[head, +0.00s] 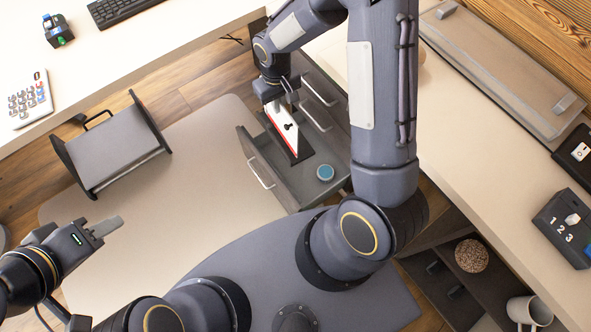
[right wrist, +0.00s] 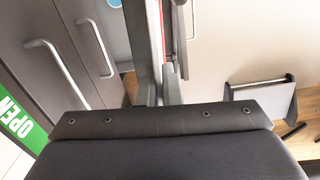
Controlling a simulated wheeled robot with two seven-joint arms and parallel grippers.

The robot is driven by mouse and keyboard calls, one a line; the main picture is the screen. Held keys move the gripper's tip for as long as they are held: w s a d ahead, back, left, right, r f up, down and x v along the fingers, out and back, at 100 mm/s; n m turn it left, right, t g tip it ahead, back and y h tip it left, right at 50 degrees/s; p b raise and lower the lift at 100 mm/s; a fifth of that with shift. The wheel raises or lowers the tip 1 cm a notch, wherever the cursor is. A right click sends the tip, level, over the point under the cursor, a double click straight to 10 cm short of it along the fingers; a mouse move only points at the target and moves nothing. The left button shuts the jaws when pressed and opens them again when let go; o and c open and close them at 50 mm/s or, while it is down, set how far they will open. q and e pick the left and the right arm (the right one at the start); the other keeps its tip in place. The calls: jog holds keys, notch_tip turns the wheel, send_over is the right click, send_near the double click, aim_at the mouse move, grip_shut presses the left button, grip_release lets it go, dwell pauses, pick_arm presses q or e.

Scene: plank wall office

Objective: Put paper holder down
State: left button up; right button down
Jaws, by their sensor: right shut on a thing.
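The paper holder (head: 283,124), a thin upright piece with a white face, a red edge and dark parts, is in my right gripper (head: 284,100) in the head view. It is at the open top of a grey drawer (head: 264,178), partly inside its outline; whether it touches the bottom I cannot tell. In the right wrist view my right gripper (right wrist: 164,88) is shut on it, and only a narrow red edge shows. My left gripper (head: 106,228) is at the lower left, away from the drawer and apparently empty; its finger gap is not clear.
A blue round thing (head: 325,172) lies in the drawer beside the holder. A dark-framed stand (head: 115,150) is on the floor mat to the left.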

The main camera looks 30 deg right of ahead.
notch_tip(320, 180, down, 39)
jog(key=w+d+n+b, duration=0.1)
jog(key=w+b, duration=0.1)
jog(key=b, duration=2.4)
jog(key=shift+d+r, duration=0.15)
jog(key=c, duration=2)
grip_release()
jog(key=shift+f, duration=0.25)
jog(key=shift+c, duration=0.2)
jog(key=o, duration=0.4)
jog(key=shift+r, duration=0.1)
jog(key=shift+o, duration=0.2)
